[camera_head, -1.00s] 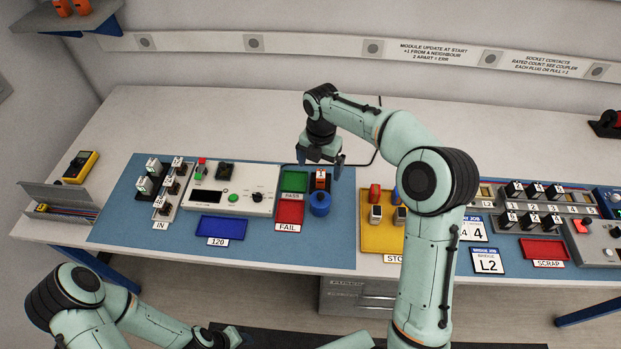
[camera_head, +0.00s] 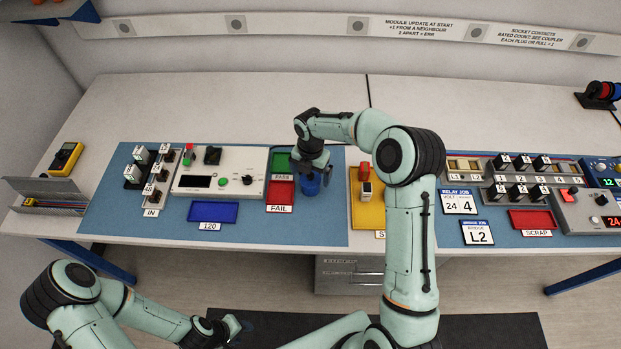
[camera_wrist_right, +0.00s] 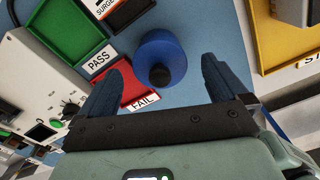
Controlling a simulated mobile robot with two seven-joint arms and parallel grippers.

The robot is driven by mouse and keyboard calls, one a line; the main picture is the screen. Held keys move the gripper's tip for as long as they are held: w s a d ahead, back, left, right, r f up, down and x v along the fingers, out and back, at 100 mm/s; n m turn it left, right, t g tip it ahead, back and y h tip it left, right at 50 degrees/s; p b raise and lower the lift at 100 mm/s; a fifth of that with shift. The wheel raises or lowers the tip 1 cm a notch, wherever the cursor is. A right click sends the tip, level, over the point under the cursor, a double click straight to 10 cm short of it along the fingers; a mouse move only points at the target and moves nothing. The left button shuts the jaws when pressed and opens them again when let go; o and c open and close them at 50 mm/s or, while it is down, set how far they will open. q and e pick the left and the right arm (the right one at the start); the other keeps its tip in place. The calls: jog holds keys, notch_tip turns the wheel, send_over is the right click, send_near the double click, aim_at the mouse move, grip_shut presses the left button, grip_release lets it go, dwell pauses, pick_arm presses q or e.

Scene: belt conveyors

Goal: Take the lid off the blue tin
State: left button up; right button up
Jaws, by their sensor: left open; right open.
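The blue tin (camera_head: 311,187) stands on the blue mat just right of the red FAIL tray. In the right wrist view the tin (camera_wrist_right: 160,42) is seen from above, with a round blue top and a dark knob (camera_wrist_right: 159,74) on it. My right gripper (camera_head: 309,172) is over the tin and partly hides it in the head view. In the wrist view its two fingers (camera_wrist_right: 161,72) are open, one on each side of the knob, with nothing between them gripped. My left gripper (camera_head: 243,328) is low at the front, away from the table.
The green PASS tray (camera_head: 283,161) and red FAIL tray (camera_head: 279,193) lie close left of the tin. A yellow tray (camera_head: 366,215) with a red-topped item stands to the right. A blue tray (camera_head: 213,212) lies further left. The back of the table is clear.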

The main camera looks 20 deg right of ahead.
jog(key=shift+f, duration=0.3)
jog(key=c, duration=1.1)
jog(key=shift+r, duration=0.2)
